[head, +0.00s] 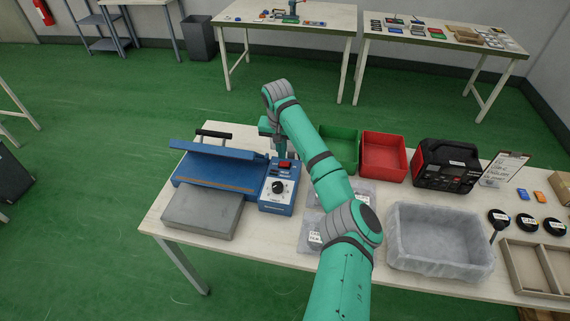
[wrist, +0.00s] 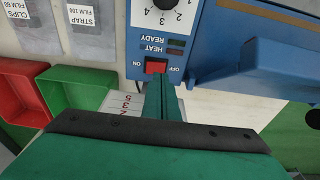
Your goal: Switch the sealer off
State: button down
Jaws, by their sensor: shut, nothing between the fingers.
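The sealer (head: 215,168) is a blue machine with a raised arm and black handle, at the left of the table. Its control box (head: 277,195) has a white dial (head: 278,187) and a red rocker switch (head: 285,164) at the far end. In the wrist view the red switch (wrist: 156,66) lies between the upside-down words ON at left and OFF at right. My gripper (head: 280,152) is shut and empty over that end of the box. In the wrist view its fingertips (wrist: 162,84) are right by the switch; I cannot tell whether they touch it.
A grey slab (head: 203,211) lies before the sealer. A green bin (head: 339,147) and a red bin (head: 383,157) stand to the right, then a black device (head: 446,166). A lined grey tray (head: 440,268) is at the front. My arm crosses the table's middle.

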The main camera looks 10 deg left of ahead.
aim_at(282, 163)
jog(key=shift+w+r, duration=0.1)
jog(key=shift+r, duration=2.05)
